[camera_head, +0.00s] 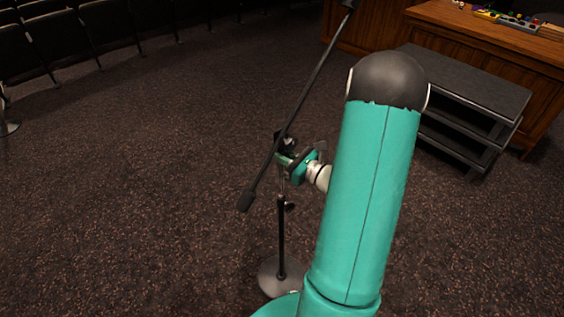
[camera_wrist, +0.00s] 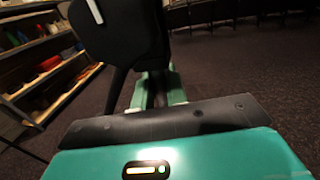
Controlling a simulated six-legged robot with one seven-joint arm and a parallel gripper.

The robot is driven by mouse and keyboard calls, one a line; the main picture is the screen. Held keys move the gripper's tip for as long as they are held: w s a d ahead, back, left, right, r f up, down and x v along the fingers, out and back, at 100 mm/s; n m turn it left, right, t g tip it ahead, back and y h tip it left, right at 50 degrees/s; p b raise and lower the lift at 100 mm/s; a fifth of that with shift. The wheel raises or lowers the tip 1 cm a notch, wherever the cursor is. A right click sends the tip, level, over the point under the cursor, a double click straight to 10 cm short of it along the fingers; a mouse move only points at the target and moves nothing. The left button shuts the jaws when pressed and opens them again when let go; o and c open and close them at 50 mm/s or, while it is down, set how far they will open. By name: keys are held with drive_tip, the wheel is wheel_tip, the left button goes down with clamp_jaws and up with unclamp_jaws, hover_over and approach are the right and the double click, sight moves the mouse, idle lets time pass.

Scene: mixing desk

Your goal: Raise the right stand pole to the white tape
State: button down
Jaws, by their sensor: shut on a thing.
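The stand is a black microphone stand whose upright pole (camera_head: 281,238) rises from a round grey base (camera_head: 270,280) on the carpet, left of my arm. A small dark knob (camera_head: 290,206) sits partway up the pole. A long slanted black boom (camera_head: 316,80) crosses the top, with a thick dark end (camera_head: 246,200) at lower left. My gripper (camera_head: 285,161) is shut at the stand's upper part, just below the boom joint. In the wrist view, a large black part (camera_wrist: 118,38) with a white stripe hides much of the grip. I cannot make out the white tape for certain.
Rows of dark seats (camera_head: 75,40) line the back left. A dark stepped shelf unit (camera_head: 470,85) and a wooden desk (camera_head: 480,45) with coloured items stand at right. Shelves with coloured items (camera_wrist: 40,65) show in the wrist view. Open carpet lies to the left.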

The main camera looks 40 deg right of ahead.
drive_tip(key=shift+w+r, duration=0.1)
drive_tip(key=shift+r, duration=0.1)
drive_tip(key=c, duration=1.5)
unclamp_jaws()
drive_tip(key=shift+f, duration=0.1)
drive_tip(key=v, duration=1.4)
drive_tip(key=shift+w, duration=0.1)
